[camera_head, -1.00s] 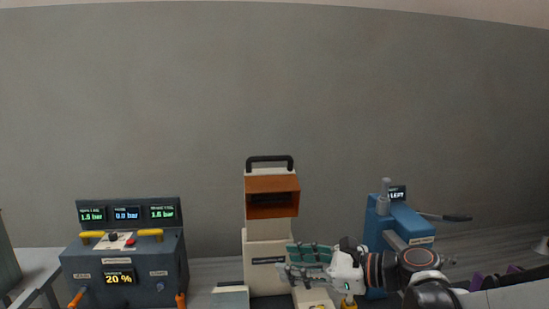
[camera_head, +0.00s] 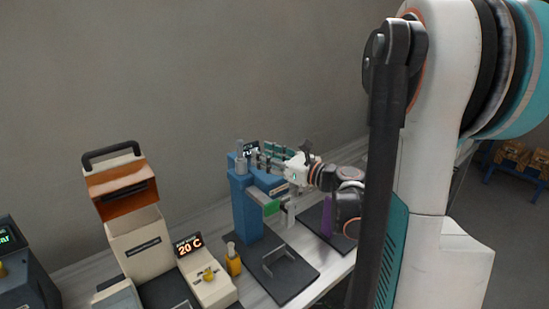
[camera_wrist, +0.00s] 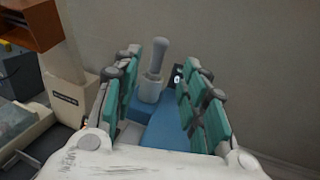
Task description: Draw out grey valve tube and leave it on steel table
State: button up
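The grey valve tube (camera_head: 240,155) stands upright in a grey collar on top of the blue machine (camera_head: 247,212). In the wrist view the tube (camera_wrist: 157,60) has a rounded, wider top and a narrower neck, and leans slightly right. My gripper (camera_head: 258,160) is open just right of the tube at about its height. In the wrist view its teal-padded fingers (camera_wrist: 163,62) frame the tube, with clear gaps on both sides. I cannot tell whether the tube is between the fingertips or just beyond them.
A cream machine with an orange hopper (camera_head: 122,190) stands left, beside a cream control box (camera_head: 205,275) reading 20 C. The light bench top (camera_head: 308,268) is partly clear.

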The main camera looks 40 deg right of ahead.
aim_at(242, 147)
jog(key=x, duration=1)
jog(key=shift+w+a, duration=0.1)
grip_shut()
